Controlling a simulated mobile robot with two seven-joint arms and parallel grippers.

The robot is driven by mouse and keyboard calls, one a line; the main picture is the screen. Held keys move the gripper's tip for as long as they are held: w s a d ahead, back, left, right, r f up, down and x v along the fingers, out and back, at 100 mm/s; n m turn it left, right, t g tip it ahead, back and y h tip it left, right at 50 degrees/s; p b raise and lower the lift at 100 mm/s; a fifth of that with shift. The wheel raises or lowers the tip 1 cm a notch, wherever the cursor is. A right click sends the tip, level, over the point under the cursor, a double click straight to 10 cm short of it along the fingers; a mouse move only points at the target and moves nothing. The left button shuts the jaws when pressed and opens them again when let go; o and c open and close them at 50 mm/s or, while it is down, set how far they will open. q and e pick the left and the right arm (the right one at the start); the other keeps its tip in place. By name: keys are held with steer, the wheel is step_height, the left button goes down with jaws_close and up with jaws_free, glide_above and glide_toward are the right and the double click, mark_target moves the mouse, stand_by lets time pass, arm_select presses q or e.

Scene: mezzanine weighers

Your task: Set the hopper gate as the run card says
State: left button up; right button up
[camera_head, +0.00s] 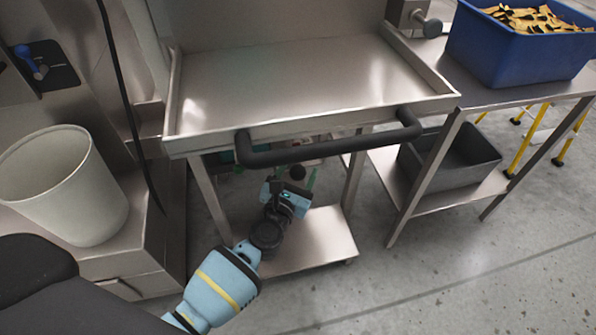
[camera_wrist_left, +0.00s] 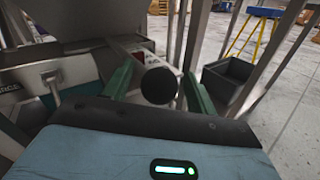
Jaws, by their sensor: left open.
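A round black knob (camera_wrist_left: 159,86) sits between the two green fingers of my left gripper (camera_wrist_left: 158,72) in the left wrist view. The fingers are apart, one on each side of it, and I see no grip on it. In the head view my left gripper (camera_head: 297,173) reaches in under the front of a steel tray (camera_head: 290,80), below its black bar handle (camera_head: 330,148). The knob (camera_head: 297,172) shows there small and partly hidden. I cannot make out a run card or the gate's setting. My right gripper is not in view.
A blue bin (camera_head: 510,55) of yellow-brown pieces stands on the right bench, with a grey crate (camera_head: 450,160) on its lower shelf. A cream bucket (camera_head: 68,190) stands at left. A lower steel shelf (camera_head: 310,240) lies beneath my gripper. Floor at lower right is clear.

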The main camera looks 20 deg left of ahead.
arm_select(q)
steer(key=shift+d, duration=0.1)
steer(key=c, duration=1.2)
steer(key=shift+s+d+f, duration=0.1)
steer(key=shift+s+d, duration=0.45)
steer(key=shift+s, duration=0.2)
steer(key=shift+s+d, duration=0.5)
steer(key=shift+s, duration=0.2)
steer(key=o, duration=1.2)
steer(key=shift+a, duration=0.1)
steer(key=s, duration=0.7)
steer(key=shift+s, duration=0.4)
